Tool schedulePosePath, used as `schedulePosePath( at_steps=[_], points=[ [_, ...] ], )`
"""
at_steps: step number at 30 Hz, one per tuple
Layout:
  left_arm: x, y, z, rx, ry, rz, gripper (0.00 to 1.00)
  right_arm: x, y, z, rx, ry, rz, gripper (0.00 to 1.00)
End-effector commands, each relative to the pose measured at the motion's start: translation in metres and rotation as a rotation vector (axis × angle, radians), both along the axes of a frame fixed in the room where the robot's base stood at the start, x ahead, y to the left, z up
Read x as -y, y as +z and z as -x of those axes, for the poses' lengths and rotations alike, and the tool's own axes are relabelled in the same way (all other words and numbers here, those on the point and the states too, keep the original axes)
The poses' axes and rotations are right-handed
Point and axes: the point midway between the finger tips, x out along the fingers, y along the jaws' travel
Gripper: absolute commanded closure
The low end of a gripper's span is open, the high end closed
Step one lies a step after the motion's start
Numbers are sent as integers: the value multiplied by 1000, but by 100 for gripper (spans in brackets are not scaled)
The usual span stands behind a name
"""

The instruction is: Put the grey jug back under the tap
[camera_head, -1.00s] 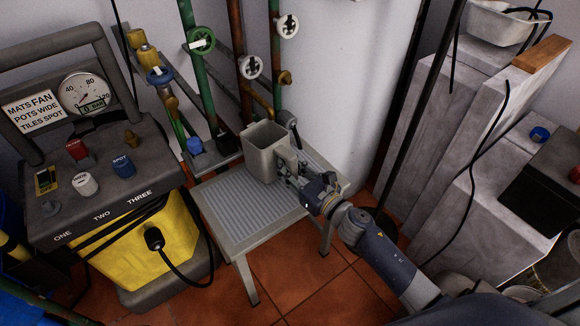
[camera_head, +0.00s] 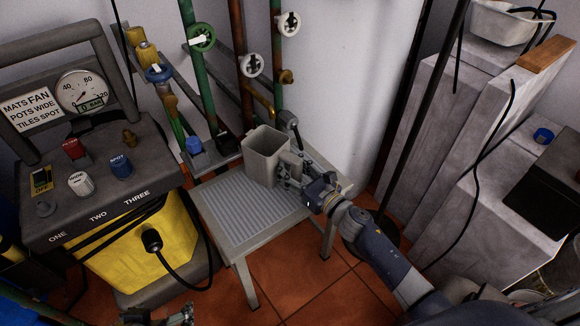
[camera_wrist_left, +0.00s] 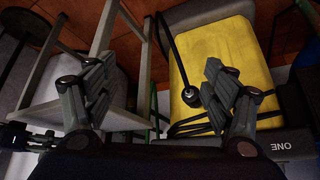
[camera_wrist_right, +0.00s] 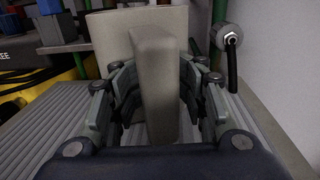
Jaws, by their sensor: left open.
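The grey jug (camera_head: 261,166) stands upright at the back of a low grey stand (camera_head: 225,215), its open top facing up. I cannot tell whether the jug's base touches the stand. My left gripper (camera_wrist_left: 160,68) is open and empty, low at the head view's bottom left (camera_head: 175,315).
A yellow and dark machine (camera_head: 165,245) with knobs, gauge and hose stands left of the stand. Green and brown pipes with valve wheels (camera_head: 201,40) rise behind. Grey blocks (camera_head: 470,170) and a dark upright pole are at right. The stand's ribbed front is clear.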

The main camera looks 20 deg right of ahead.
Motion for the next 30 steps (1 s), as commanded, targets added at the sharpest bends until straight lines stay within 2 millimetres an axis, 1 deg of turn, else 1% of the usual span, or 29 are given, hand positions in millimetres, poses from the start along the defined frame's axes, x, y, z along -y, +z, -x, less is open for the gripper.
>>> schedulePosePath(
  at_steps=[9,13,16,21,23,27,30],
  points=[
    [0,0,0,0,0,0,23,-1,1,0,2,4,-2,58],
    [1,0,-2,12,0,2,23,-1,-5,0,0,3,-3,58],
    [1,3,-3,16,-1,4,23,5,-4,13,-1,1,-2,58],
    [-6,-6,19,-86,8,-18,23,17,-1,45,-2,2,-1,58],
    [-8,-8,24,-108,9,-22,23,22,-1,56,-3,1,-1,58],
    [-9,-9,27,-122,10,-26,23,32,-1,78,-1,1,-1,58],
    [-9,-9,28,-124,10,-26,23,37,-1,90,-1,2,-2,58]
  ],
)
